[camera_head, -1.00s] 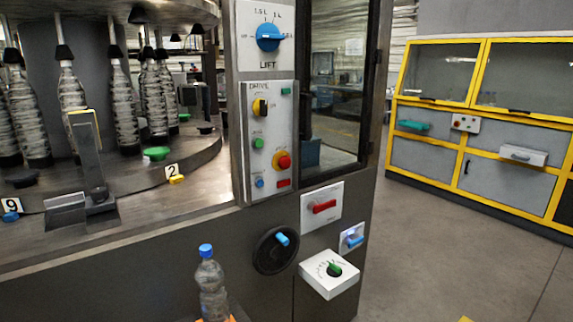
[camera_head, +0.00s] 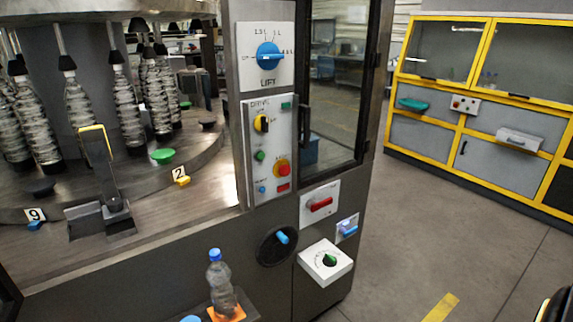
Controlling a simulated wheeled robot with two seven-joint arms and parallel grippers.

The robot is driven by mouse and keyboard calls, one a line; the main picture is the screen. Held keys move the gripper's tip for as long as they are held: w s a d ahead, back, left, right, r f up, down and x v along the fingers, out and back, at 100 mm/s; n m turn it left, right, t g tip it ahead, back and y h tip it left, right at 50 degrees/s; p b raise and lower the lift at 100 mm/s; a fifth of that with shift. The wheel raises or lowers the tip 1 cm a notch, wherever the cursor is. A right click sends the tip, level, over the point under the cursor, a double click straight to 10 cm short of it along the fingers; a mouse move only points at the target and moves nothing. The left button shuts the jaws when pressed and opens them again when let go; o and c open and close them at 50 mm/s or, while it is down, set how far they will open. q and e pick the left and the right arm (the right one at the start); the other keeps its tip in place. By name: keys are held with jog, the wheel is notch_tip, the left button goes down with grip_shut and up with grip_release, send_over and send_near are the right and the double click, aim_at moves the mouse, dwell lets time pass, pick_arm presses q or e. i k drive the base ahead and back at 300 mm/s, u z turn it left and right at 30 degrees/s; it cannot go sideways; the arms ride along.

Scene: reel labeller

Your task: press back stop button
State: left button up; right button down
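The machine's drive panel (camera_head: 270,150) is on the front post. A small panel with a red button (camera_head: 456,103) is on the yellow-framed cabinet at the right. I cannot tell whether either red button is the back stop button; the machine's rear side is hidden. Neither gripper is recognisable in view.
A bottle (camera_head: 221,285) stands on a small shelf at the machine's front. A handwheel (camera_head: 277,246) and a white dial box (camera_head: 325,261) stick out from the lower front. The grey floor (camera_head: 410,240) between machine and cabinet is clear.

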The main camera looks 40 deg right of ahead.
aim_at(284, 170)
jog(key=z, duration=0.05)
jog(key=i, duration=0.8)
jog(key=z, duration=1.2)
